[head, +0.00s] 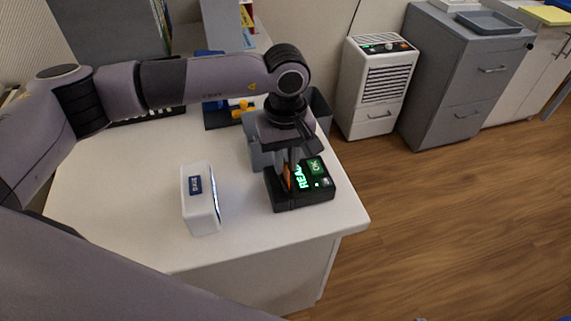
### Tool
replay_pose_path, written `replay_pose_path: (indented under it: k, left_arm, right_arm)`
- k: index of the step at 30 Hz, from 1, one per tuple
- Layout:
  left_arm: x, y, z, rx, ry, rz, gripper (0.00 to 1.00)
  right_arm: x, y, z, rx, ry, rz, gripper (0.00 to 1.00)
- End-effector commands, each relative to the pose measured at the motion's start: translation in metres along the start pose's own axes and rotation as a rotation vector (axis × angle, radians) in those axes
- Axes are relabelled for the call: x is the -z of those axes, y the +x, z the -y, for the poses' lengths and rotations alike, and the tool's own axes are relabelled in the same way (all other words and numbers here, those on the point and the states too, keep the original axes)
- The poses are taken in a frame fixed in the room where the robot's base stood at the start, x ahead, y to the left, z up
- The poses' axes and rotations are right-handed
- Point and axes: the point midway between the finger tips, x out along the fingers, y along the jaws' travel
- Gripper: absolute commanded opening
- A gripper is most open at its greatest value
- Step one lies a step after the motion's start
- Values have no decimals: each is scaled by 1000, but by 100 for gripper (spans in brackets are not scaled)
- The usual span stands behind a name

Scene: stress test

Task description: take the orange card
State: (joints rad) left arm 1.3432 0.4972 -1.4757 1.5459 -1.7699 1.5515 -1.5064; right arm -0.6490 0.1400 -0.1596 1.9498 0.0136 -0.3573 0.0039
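The orange card (287,178) shows as a narrow upright orange strip at the left part of a black card reader (302,198). The reader sits near the table's right edge, with lit green text and a green OK panel. My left gripper (291,168) points down over the reader, its fingers at the card. The fingers hide part of the card, and I cannot tell whether they are closed on it. My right gripper is not in view.
A white box-shaped device (200,205) with a dark label stands on the white table (130,225), left of the reader. A grey bin (319,108) is behind my gripper. A white heater-like unit (375,85) and a grey cabinet (455,85) stand beyond on the wooden floor.

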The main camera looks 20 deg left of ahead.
Motion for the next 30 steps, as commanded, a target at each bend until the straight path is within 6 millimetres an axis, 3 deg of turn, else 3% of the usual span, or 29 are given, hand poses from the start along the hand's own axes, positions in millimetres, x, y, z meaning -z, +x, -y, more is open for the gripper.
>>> replay_pose_path:
  k: [3, 7, 16, 25, 30]
  left_arm:
    - [0, -1, 0, 0, 0, 0, 19]
    - [0, -1, 0, 0, 0, 0, 0]
    - [0, -4, 0, -1, 0, -1, 0]
    - [0, -49, 0, -1, 0, -1, 0]
    - [0, -51, 0, -1, 0, 0, 0]
  right_arm:
    - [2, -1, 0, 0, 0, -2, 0]
    - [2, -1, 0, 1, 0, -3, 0]
    - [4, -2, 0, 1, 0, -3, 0]
    - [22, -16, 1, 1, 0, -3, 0]
    - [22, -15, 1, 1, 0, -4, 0]
